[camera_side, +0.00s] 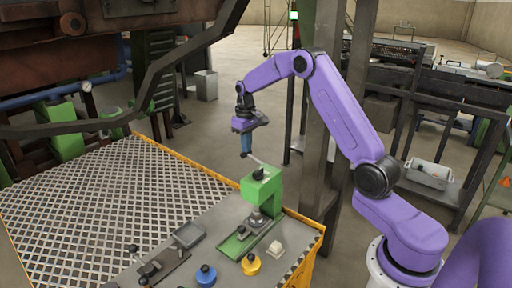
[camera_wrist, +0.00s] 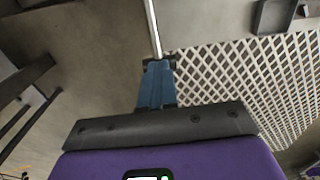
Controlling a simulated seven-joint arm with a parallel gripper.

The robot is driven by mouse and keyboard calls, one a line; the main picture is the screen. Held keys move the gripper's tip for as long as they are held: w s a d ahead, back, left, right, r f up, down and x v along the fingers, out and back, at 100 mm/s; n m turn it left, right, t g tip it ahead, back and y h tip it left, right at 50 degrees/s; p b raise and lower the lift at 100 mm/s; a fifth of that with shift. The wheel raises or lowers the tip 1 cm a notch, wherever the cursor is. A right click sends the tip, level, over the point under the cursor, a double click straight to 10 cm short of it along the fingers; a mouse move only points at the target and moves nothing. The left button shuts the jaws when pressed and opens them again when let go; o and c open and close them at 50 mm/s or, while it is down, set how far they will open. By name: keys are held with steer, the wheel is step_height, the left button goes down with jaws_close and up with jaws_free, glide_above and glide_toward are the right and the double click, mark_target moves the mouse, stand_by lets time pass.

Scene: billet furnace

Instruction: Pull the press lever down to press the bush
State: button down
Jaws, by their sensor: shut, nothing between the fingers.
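The green press (camera_side: 262,196) stands on the grey bench top near its right side. Its thin pale lever (camera_side: 257,160) sticks out from the press head, up and to the left. My gripper (camera_side: 246,154) points down at the lever's outer end, its blue fingers shut. In the wrist view the lever rod (camera_wrist: 152,28) runs from the top edge to the fingertips of my gripper (camera_wrist: 155,64). The fingers are at the rod's end, touching or very close; I cannot tell which. The bush cannot be made out clearly below the press ram.
On the bench are a grey tray (camera_side: 188,235), a blue knobbed piece (camera_side: 205,275), a yellow knobbed piece (camera_side: 250,264) and a small pale block (camera_side: 276,249). A metal grating (camera_side: 85,200) spreads to the left. A steel post (camera_side: 322,120) stands behind the press, near my arm.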

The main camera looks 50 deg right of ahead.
steer(key=shift+w+f, duration=0.15)
steer(key=shift+f, duration=0.55)
steer(key=shift+a+f, duration=0.15)
steer(key=shift+f, duration=0.25)
stand_by(0.9)
steer(key=shift+f, duration=0.35)
steer(key=shift+d+f, duration=0.2)
steer(key=shift+f, duration=0.15)
stand_by(0.5)
steer(key=shift+r, duration=4.9)
step_height(320, 180, up, 5)
